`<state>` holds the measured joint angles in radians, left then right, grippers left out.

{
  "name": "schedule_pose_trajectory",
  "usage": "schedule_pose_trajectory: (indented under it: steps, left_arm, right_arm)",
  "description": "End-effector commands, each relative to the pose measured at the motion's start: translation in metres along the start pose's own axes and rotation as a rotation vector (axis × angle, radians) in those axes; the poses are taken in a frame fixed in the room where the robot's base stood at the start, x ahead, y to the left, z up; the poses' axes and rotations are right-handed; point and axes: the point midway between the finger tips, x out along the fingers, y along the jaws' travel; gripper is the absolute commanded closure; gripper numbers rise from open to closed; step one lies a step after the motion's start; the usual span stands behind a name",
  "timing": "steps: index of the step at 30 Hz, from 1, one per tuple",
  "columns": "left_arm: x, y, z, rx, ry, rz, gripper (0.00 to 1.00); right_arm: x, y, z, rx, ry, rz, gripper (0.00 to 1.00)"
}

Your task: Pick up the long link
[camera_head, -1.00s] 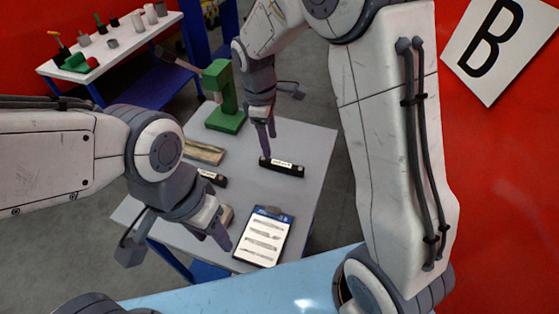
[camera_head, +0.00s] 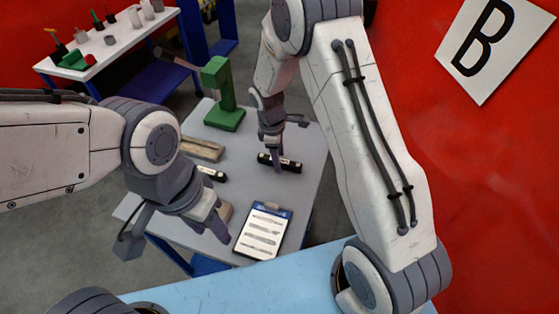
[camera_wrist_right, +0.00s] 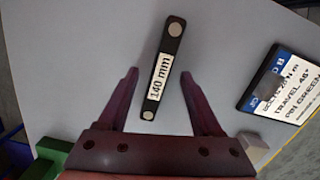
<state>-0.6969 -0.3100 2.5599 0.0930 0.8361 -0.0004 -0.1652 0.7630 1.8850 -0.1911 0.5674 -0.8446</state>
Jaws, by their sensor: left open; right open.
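A long black link (camera_head: 288,165) with a white label lies on the grey table. In the right wrist view the link (camera_wrist_right: 173,40) reads "140 mm" and lies tilted, its lower end between the open fingers. My right gripper (camera_head: 276,168) is over the link in the head view, and its open fingers (camera_wrist_right: 158,82) show on either side of it in the wrist view. Whether they touch the link cannot be told. A second black link (camera_head: 212,174), partly hidden by my left arm, lies further left. My left gripper (camera_head: 222,236) is by the clipboard's left side.
A clipboard (camera_head: 263,232) lies at the table's front and also shows in the wrist view (camera_wrist_right: 290,85). A green press (camera_head: 222,95) stands at the back left. A tan block (camera_head: 200,148) lies near it. The table (camera_head: 305,140) is clear right of the link.

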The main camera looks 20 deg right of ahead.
Motion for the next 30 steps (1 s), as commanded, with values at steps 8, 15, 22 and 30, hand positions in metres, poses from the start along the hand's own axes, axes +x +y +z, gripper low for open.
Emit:
schedule_pose_trajectory:
  steps: [8, 15, 22, 30]
  left_arm:
    - [0.000, 0.000, 0.000, 0.000, 0.000, 0.000, 0.50]
    - [0.000, 0.000, 0.000, 0.000, 0.000, 0.000, 0.50]
    - [0.000, 0.000, 0.000, 0.000, 0.000, 0.000, 0.50]
    - [0.003, 0.000, 0.000, 0.000, 0.000, 0.000, 0.50]
  right_arm:
    - [0.003, 0.000, 0.000, 0.001, 0.001, 0.001, 0.37]
    - [0.003, 0.000, 0.000, 0.000, 0.001, 0.001, 1.00]
    - [0.002, 0.000, 0.000, 0.000, 0.001, 0.002, 1.00]
    - [-0.009, 0.001, 0.001, 0.000, 0.003, 0.004, 1.00]
